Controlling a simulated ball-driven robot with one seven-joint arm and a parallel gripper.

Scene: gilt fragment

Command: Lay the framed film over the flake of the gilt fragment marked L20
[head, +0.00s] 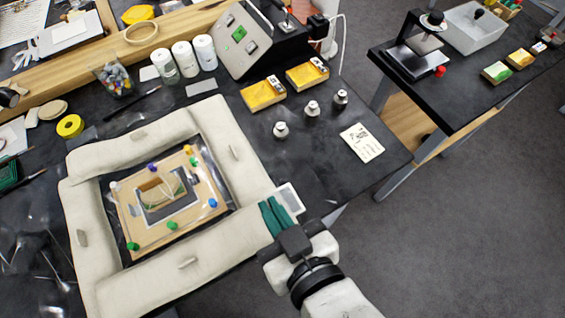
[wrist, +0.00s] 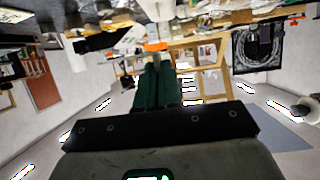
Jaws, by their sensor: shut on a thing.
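My gripper (head: 275,212) has green fingers, shut on the small white-edged framed film (head: 291,199). The film is in the air by the lower right corner of the cushioned surround, to the right of the fragment. In the wrist view the green fingers (wrist: 156,75) point away together; I cannot make out the film there. The gilt fragment (head: 155,190) sits on a tan board with colored pins, inside the pale padded surround (head: 215,130). The flake and its L20 mark are too small to tell.
Several metal weights (head: 312,108) and a printed card (head: 362,143) lie right of the surround. Two yellow boxes (head: 263,94), white jars (head: 185,58) and a slanted control box (head: 237,38) stand behind. A second table (head: 470,85) is at the right, with open floor between.

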